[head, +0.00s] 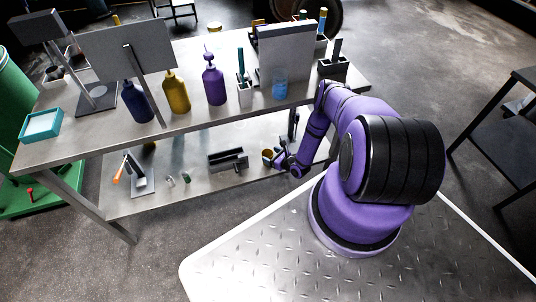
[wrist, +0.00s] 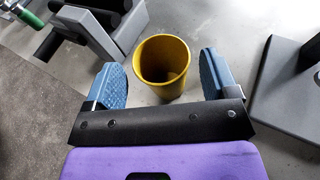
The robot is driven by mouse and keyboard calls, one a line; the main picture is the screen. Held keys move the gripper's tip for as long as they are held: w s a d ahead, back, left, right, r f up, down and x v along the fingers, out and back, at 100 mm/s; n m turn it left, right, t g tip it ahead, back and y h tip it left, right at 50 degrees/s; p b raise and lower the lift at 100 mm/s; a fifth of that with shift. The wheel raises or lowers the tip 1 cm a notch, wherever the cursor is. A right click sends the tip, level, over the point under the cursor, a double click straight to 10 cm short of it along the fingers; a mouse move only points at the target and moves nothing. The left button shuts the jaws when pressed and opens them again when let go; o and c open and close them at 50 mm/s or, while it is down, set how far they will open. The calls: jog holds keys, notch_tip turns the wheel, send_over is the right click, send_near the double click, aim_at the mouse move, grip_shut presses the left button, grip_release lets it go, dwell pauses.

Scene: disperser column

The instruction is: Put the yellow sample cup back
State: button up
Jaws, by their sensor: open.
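The yellow sample cup (wrist: 161,88) stands upright on the grey lower shelf (wrist: 205,22). In the wrist view it is between the two blue finger pads of my gripper (wrist: 163,80), with a visible gap on each side. Its mouth faces the camera and I see into its inside. My gripper is open, low over the shelf. In the head view the cup (head: 267,155) is small at the right part of the lower shelf, with my gripper (head: 277,161) right beside it, partly hidden by my arm.
A dark open holder (head: 228,160) stands left of the cup. Further left are small vials (head: 186,177) and a grey stand (head: 143,183). A dark-based stand (wrist: 285,90) is close on the right in the wrist view. Bottles (head: 176,93) line the upper shelf above.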

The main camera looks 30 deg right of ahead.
jog(key=v, duration=0.9)
